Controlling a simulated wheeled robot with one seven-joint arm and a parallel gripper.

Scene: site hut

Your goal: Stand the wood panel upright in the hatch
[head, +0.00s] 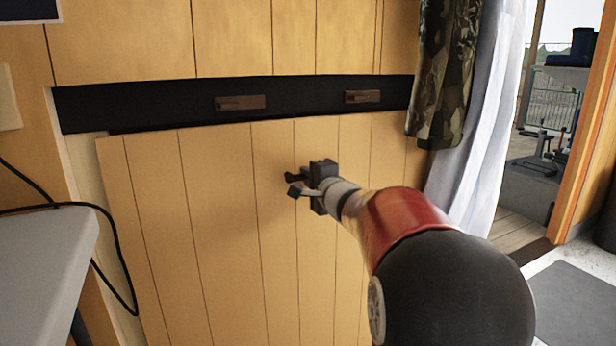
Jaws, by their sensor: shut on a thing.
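The wood panel (215,215), light with vertical grooves, stands slightly askew at the hatch, its lower end out of frame. The hatch (150,105) shows as a dark band above the panel's top edge, with a pale strip of its frame at the left. Two brown turn-latches (240,103) sit across this band, both lying horizontal. My gripper (294,183) is at the panel's upper middle, shut on the panel. The exact part between its fingers is too small and dark to make out. My arm hides the panel's lower right.
A grey tabletop (45,235) with a black cable (110,225) is close at the left. A camouflage garment (442,65) and a white curtain (480,130) hang at the right. Beyond them is an open doorway (520,190) with a dark mat (580,305) on the floor.

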